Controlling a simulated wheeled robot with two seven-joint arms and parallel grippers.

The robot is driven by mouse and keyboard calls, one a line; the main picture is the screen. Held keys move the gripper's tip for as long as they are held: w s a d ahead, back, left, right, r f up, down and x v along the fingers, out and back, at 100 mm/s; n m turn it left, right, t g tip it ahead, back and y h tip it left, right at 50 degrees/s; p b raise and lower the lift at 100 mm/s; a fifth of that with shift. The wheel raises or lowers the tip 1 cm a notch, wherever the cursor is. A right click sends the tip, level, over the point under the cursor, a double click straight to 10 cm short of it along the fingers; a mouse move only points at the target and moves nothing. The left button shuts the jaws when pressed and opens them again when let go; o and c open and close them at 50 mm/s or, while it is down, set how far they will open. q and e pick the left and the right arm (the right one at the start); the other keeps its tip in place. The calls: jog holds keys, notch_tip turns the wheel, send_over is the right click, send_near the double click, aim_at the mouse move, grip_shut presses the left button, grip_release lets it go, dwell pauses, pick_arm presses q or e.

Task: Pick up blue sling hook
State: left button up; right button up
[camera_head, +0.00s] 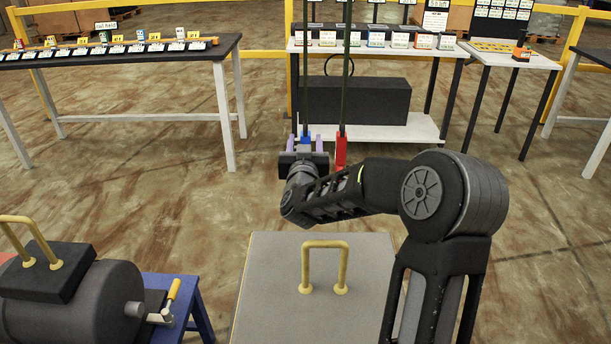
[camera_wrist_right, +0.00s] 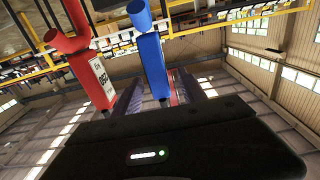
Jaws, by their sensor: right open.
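The blue sling hook (camera_head: 306,137) hangs on a dark line in the middle of the head view. In the right wrist view it is a blue block (camera_wrist_right: 152,62) with a round blue top. My right gripper (camera_head: 305,143) is open, with one purple finger on each side of the blue hook. The fingers also show in the right wrist view (camera_wrist_right: 160,92), left and right of the blue block's lower part. I cannot tell whether they touch it. My left gripper is not in view.
A red sling hook (camera_head: 341,153) hangs close to the right of my right gripper. Below is a grey box lid (camera_head: 270,290) with a yellow handle (camera_head: 325,245). A dark cylinder (camera_head: 75,305) is at lower left. Tables with labelled items stand behind; open floor lies between.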

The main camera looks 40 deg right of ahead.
jog(key=x, duration=0.4)
jog(key=shift+w+d, duration=0.25)
jog(key=shift+c, duration=0.3)
grip_shut()
dwell(0.3)
jog(key=shift+r, duration=0.15)
